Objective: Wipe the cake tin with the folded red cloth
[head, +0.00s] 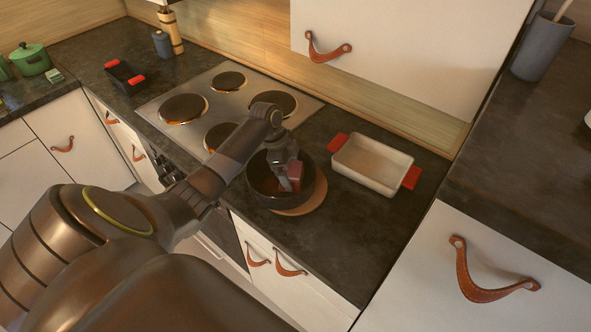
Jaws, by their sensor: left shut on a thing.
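The cake tin (262,197) is a dark round tin on a round wooden board (309,205), on the dark counter right of the hob. My left gripper (287,184) reaches down into the tin and is shut on the folded red cloth (296,170). The cloth is a small dark red piece at the gripper's tips, inside the tin's outline. I cannot tell whether it touches the tin's floor or wall. My gripper and arm hide part of the tin. My right gripper is not in view.
A white baking dish (373,164) with red handles stands close to the right of the tin. The hob (232,101) lies to the left and behind. A black dish (124,76) with red handles is farther left. The counter in front of the white dish (350,235) is clear.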

